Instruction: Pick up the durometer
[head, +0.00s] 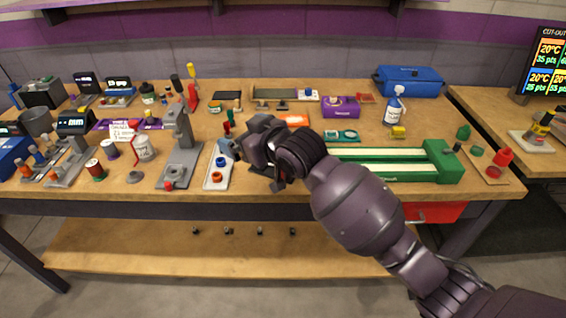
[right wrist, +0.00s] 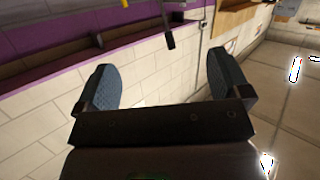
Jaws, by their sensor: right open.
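My right gripper (head: 246,156) is over the front middle of the workbench, just right of a small white tray (head: 211,183). In the right wrist view its two blue-padded fingers (right wrist: 161,70) stand wide apart with nothing between them. That view shows a wall and floor, not the bench top. I cannot single out the durometer for sure. A grey stand (head: 181,133) with a flat base stands left of the tray, upright. The gripper and forearm hide part of the bench behind them. My left gripper is not in view.
A green slotted track (head: 443,160) lies right of the gripper. A spray bottle (head: 395,106) and blue toolbox (head: 409,80) stand behind it. Several cans, bottles and instruments crowd the left. The bench's front edge (head: 130,195) runs close below the gripper.

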